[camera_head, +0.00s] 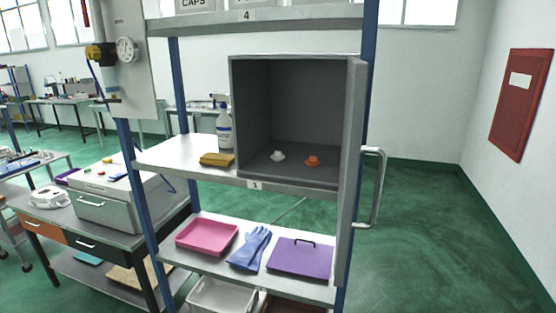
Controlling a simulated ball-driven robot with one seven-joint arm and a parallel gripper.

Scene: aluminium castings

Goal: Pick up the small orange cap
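The small orange cap (312,161) sits on the floor of an open grey cabinet (241,124) on a shelf. A small white cap (277,155) lies to its left in the same cabinet. The cabinet's door (350,210) stands swung open toward me on the right, with a metal handle (378,188) on its outer side. Nothing visible covers the orange cap. My gripper is not in view.
A clear bottle (224,130) and a yellow cloth or sponge (216,159) sit left of the cabinet. A pink tray (206,237), blue gloves (250,248) and a purple lid (300,257) lie on the shelf below. Green floor (440,230) is clear at right.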

